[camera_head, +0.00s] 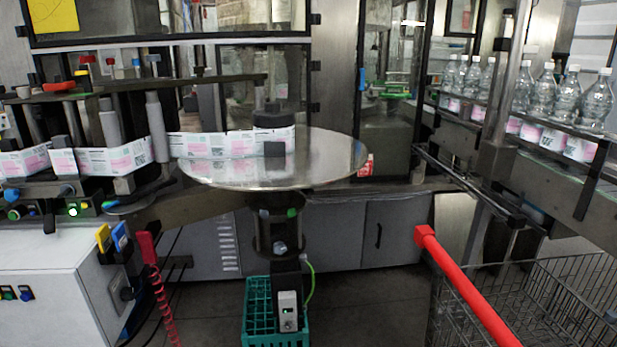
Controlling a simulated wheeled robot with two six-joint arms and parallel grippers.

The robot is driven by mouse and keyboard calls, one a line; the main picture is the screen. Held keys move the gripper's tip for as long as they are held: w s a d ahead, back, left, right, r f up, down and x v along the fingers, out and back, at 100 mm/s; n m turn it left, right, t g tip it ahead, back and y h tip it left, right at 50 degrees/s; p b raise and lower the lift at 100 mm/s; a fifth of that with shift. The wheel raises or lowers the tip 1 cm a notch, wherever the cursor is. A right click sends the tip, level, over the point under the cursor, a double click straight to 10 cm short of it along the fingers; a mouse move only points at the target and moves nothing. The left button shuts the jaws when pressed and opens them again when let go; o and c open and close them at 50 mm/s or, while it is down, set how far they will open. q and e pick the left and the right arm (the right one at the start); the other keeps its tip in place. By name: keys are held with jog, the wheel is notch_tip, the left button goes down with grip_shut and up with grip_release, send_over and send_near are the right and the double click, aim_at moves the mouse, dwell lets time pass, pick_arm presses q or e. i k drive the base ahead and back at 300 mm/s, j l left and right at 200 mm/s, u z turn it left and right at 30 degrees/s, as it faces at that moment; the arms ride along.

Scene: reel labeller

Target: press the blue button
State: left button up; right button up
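A white control cabinet (60,275) stands at the lower left. On its front, small dark-framed buttons sit near the left picture edge; one looks blue (25,294), but it is too small to be sure. I cannot tell which blue part is the task's button. Neither of my grippers is in view, and nothing of mine touches the controls.
A round metal reel table (330,160) carries a label strip (215,145). Yellow and blue handles (119,237) and a red coiled cable (161,305) hang by the cabinet. A green crate (258,325) is on the floor. A red-handled wire cart (535,305) stands at right.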

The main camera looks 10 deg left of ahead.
aim_at(26, 296)
jog(key=u, duration=1.9)
